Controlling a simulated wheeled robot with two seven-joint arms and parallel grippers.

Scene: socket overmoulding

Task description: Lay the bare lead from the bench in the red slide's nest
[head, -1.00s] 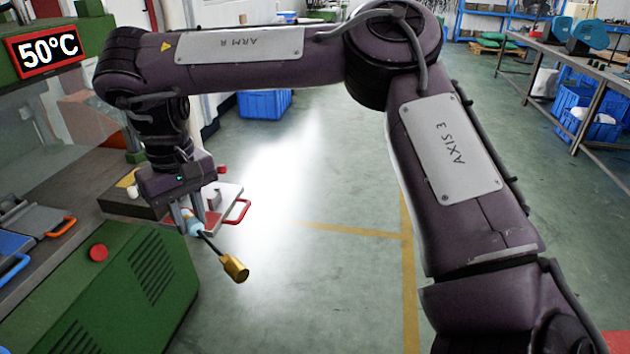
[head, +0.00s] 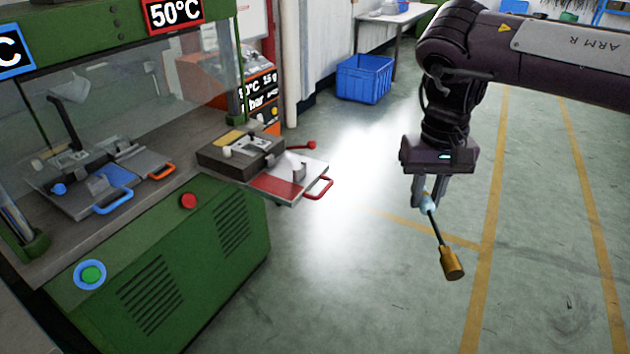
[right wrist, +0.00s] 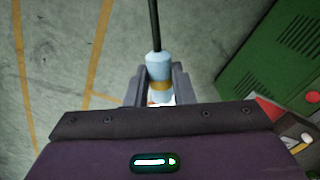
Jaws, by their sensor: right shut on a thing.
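My right gripper (head: 428,203) hangs over open floor and is shut on the bare lead. The lead has a pale blue end between the fingers, a thin black cable (head: 438,231) and a brass-coloured end (head: 452,263) hanging down to the right. In the right wrist view, the pale blue end (right wrist: 158,68) with a yellowish band sits between both fingers. The red slide (head: 272,187), with a red handle, juts from the machine's right side, left of and apart from the gripper. Its nest is too small to make out clearly. My left gripper is not in view.
The green machine (head: 170,270) with a clear guard stands at left. A blue-handled slide (head: 108,190) and an orange-handled one (head: 155,163) lie on its deck. A red-knobbed lever (head: 310,145) sticks out behind the red slide. A blue crate (head: 364,80) stands behind. Floor between is free.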

